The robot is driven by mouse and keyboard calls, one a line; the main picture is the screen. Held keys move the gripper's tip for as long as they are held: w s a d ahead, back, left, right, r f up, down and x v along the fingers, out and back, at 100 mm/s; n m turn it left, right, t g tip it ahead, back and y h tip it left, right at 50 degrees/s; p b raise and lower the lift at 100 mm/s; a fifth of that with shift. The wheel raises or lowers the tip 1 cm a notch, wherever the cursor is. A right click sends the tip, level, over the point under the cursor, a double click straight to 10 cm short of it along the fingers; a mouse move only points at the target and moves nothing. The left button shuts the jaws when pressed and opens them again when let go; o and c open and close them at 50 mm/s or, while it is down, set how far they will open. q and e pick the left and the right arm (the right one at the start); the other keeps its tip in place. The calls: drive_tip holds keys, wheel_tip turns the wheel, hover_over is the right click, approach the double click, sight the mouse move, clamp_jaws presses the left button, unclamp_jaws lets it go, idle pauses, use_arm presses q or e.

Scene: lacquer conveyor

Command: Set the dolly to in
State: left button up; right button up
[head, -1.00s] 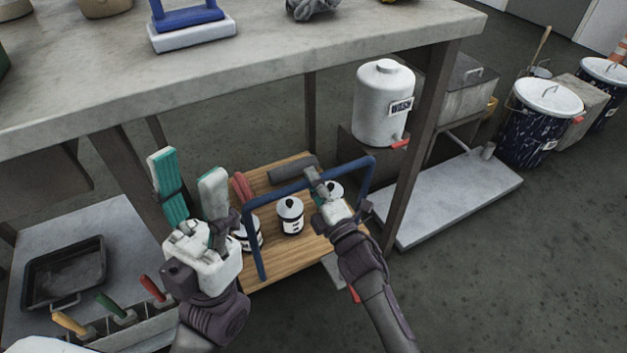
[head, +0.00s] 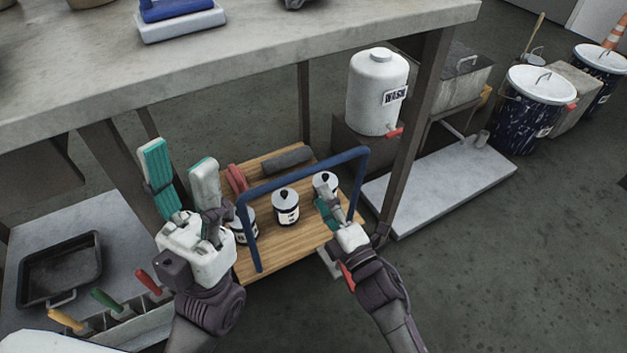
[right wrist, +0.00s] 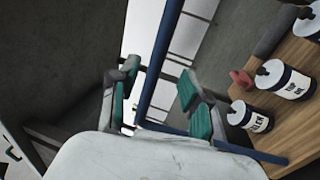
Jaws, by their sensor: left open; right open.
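The dolly is a low wooden platform (head: 290,252) with a blue tube handle (head: 300,179) along its near side, partly under the bench edge. It carries several white cans (head: 286,208), a grey roll (head: 287,158) and a red item (head: 236,179). My right gripper (head: 328,212) is open by the handle's right part. In the right wrist view the blue tube (right wrist: 161,62) runs between the spread teal fingers of that gripper (right wrist: 155,98); contact cannot be told. My left gripper (head: 179,165) is open and empty left of the dolly, its fingers pointing up.
The bench top (head: 250,70) overhangs the dolly, with a dark leg (head: 408,140) right of it. Beyond stand a white WASH tank (head: 376,90) and a pale low slab (head: 440,190). At left are a black tray (head: 60,268) and a tool rack (head: 125,325). Floor at lower right is clear.

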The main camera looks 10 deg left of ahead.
drive_tip(key=shift+v, duration=1.65)
drive_tip(key=shift+r, duration=0.1)
